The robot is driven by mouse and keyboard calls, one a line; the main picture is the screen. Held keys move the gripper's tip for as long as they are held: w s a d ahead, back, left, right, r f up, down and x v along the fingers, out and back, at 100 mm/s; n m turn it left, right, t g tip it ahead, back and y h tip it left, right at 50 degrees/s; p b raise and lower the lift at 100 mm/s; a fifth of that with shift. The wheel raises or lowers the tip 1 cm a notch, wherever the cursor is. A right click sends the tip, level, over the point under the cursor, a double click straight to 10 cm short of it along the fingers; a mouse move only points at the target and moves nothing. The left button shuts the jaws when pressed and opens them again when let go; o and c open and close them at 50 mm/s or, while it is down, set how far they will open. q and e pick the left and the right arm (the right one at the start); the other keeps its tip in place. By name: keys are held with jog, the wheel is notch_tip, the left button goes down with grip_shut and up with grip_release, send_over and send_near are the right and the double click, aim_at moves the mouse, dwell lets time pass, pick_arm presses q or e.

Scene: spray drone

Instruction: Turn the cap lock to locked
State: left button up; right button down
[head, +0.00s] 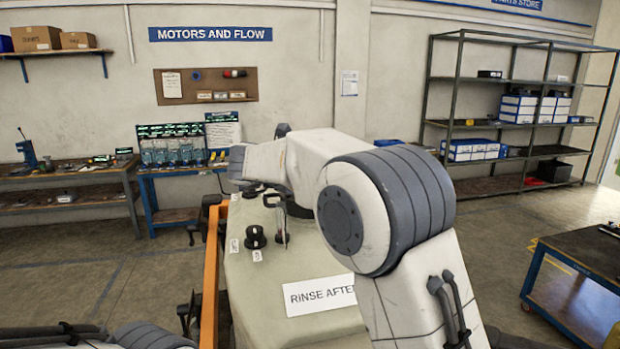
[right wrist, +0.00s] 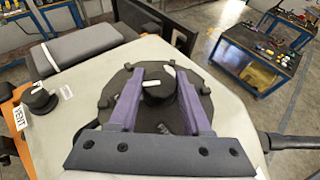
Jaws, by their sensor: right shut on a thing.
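The cap lock knob (right wrist: 158,88) is black with a white mark on top. It stands in the middle of a round black cap (right wrist: 203,108) with lugs around its rim, in the right wrist view. My right gripper (right wrist: 158,82) has its two purple fingers on either side of the knob, shut on it. The knob's lower part and part of the cap are hidden by the gripper. In the head view my right arm covers most of this area. The cap sits on the pale tank (head: 262,275). My left gripper is out of view; only part of its arm shows at bottom left.
A separate black knob (head: 256,237) with small white labels stands on the tank; a VENT label (right wrist: 19,117) lies near it in the right wrist view. An orange bar (head: 211,270) runs along the tank's left side. A blue-framed workbench (head: 580,270) stands at right.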

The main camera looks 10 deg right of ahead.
jog(key=shift+r, duration=0.15)
dwell(0.3)
jog(key=shift+c, duration=1.8)
grip_release()
jog(key=shift+a, duration=0.15)
jog(key=b+v, duration=0.4)
jog(key=v, duration=0.6)
jog(key=shift+b, duration=0.35)
